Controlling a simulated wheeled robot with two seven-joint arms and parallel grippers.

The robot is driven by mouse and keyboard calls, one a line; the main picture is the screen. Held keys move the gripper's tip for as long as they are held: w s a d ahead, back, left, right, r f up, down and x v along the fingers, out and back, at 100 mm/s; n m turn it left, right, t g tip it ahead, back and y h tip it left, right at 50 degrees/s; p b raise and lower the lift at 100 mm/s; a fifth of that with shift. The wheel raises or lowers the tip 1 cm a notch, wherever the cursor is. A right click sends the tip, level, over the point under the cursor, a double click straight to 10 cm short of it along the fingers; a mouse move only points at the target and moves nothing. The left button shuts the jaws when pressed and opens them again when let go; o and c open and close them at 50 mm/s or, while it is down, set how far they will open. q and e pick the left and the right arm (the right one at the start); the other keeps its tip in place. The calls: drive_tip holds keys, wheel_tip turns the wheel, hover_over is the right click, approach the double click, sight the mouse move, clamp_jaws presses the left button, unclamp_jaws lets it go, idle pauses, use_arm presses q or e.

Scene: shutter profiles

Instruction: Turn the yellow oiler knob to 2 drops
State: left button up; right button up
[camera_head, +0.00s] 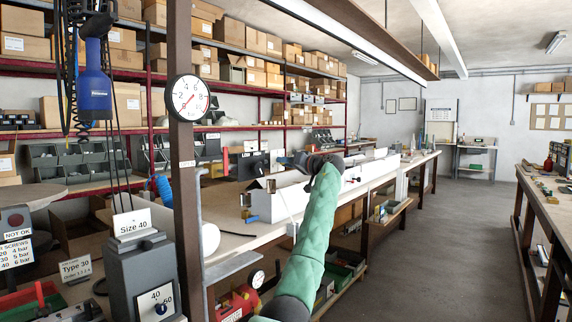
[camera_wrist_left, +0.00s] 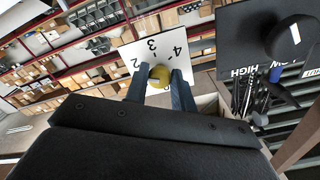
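The yellow oiler knob (camera_wrist_left: 160,75) is in the left wrist view, in front of a white scale card (camera_wrist_left: 148,50) with the numbers 2, 3 and 4. My left gripper (camera_wrist_left: 160,78) has one finger on each side of the knob, with no clear gap between the fingers and it. In the head view my green-sleeved left arm reaches up over the bench, and the dark left gripper (camera_head: 316,161) is at its end. I cannot make out the knob there. The knob's pointer mark is not clear. My right gripper is not in view.
A long workbench (camera_head: 235,240) runs to the back, with white housings (camera_head: 280,196) on it. A post with a round gauge (camera_head: 188,98) stands at left, beside a hanging blue tool (camera_head: 94,88). A black panel (camera_wrist_left: 262,40) is right of the card. The floor aisle (camera_head: 440,230) is clear.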

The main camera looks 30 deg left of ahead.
use_arm(q)
drive_tip(key=o, duration=0.4)
drive_tip(key=shift+f, duration=0.1)
drive_tip(key=shift+s+d+b, duration=0.15)
drive_tip(key=shift+d+b, duration=0.05)
drive_tip(key=shift+d, duration=1.75)
drive_tip(key=shift+s+d+b, duration=0.1)
drive_tip(key=shift+d+b, duration=0.05)
drive_tip(key=shift+d, duration=1.75)
